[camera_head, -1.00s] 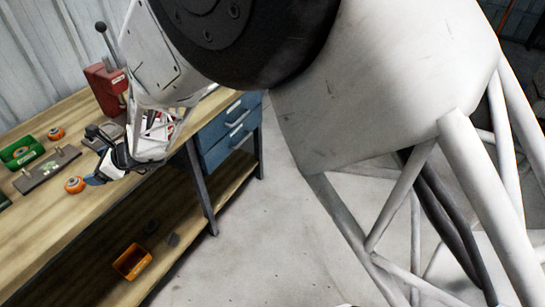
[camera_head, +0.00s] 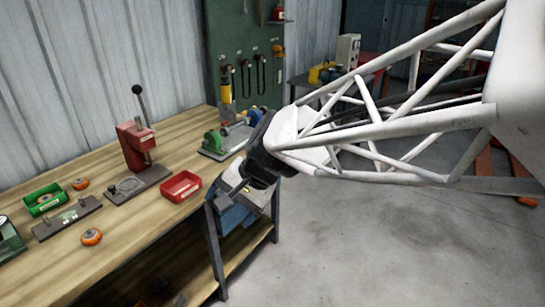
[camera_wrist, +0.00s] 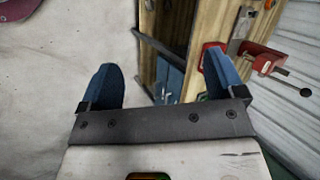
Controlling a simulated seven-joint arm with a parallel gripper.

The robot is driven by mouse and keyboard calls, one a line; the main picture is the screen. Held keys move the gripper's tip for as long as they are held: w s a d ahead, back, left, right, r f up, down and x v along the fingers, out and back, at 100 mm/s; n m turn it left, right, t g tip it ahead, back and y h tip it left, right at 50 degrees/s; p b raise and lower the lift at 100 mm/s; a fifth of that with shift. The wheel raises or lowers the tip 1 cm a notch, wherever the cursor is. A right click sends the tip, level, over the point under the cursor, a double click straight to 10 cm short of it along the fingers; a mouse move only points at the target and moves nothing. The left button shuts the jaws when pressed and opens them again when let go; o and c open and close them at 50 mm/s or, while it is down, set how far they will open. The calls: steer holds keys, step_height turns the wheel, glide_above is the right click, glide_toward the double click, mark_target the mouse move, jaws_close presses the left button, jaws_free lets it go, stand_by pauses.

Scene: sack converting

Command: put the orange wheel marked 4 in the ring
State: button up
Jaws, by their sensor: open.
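Two orange wheels stand on the wooden bench at the left of the head view. One wheel (camera_head: 91,237) is near the front edge; the other wheel (camera_head: 80,184) is farther back beside a green bin. Their marks are too small to read. A round ring-like outline (camera_head: 130,185) shows on the grey base plate of the red press; I cannot tell whether it is the task's ring. My gripper (camera_head: 228,190) is off the bench's right front edge, well right of both wheels. In the wrist view my gripper (camera_wrist: 160,74) has its blue fingers wide apart, with nothing between them.
The red lever press (camera_head: 137,145) stands mid-bench, with a red tray (camera_head: 181,187) right of it. A grey fixture plate (camera_head: 67,218) and the green bin (camera_head: 43,200) are at left. A green and blue device (camera_head: 222,142) stands behind my gripper.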

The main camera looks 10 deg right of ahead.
steer(key=s+d+n+h, duration=0.2)
steer(key=s+d, duration=0.4)
steer(key=d, duration=0.3)
steer(key=s+d+r+n+h, duration=0.1)
steer(key=s+d+n+h, duration=0.2)
steer(key=s+d, duration=0.4)
steer(key=shift+s+d+t+h, duration=0.25)
steer(key=shift+d+t+h, duration=0.15)
steer(key=shift+d+h, duration=0.6)
steer(key=shift+o, duration=0.3)
steer(key=shift+w+r, duration=0.1)
steer(key=shift+r, duration=0.05)
